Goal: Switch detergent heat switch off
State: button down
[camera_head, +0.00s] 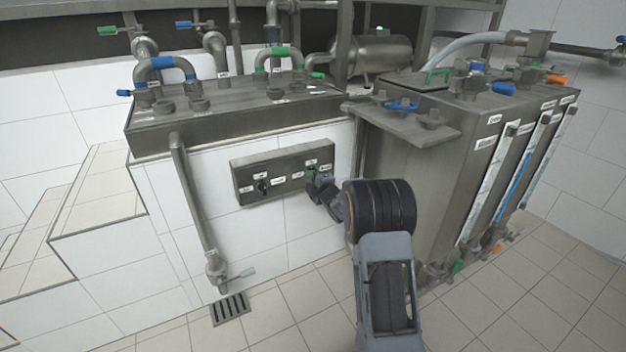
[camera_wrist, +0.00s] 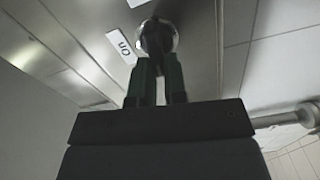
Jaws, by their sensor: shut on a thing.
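A grey switch panel (camera_head: 246,178) with several small white labels is mounted on the white tiled wall. A dark rotary switch (camera_head: 263,187) shows on its left half. My gripper (camera_head: 314,180) is at the panel's right half and hides what lies behind it. In the wrist view my gripper's two fingers (camera_wrist: 161,72) are shut on a round dark knob with a metal rim (camera_wrist: 158,38). A white label reading "ON" (camera_wrist: 121,46) is beside that knob. I cannot read the panel labels in the head view, nor tell the knob's exact setting.
A metal tank (camera_head: 420,165) with a projecting shelf (camera_head: 440,132) stands right of the panel. A vertical drain pipe (camera_head: 193,205) runs down the wall left of it, above a floor grate (camera_head: 230,309). Pipes with coloured handles are above. The tiled floor in front is clear.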

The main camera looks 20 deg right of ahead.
jog(key=shift+f+n, duration=0.15)
jog(key=shift+n, duration=0.95)
jog(key=c, duration=1.2)
grip_release()
jog(key=shift+o, duration=0.2)
jog(key=s+d+p, duration=0.1)
jog(key=s+p, duration=0.2)
jog(key=s, duration=1)
jog(key=shift+s+d+p, duration=0.25)
jog(key=shift+s+p, duration=0.1)
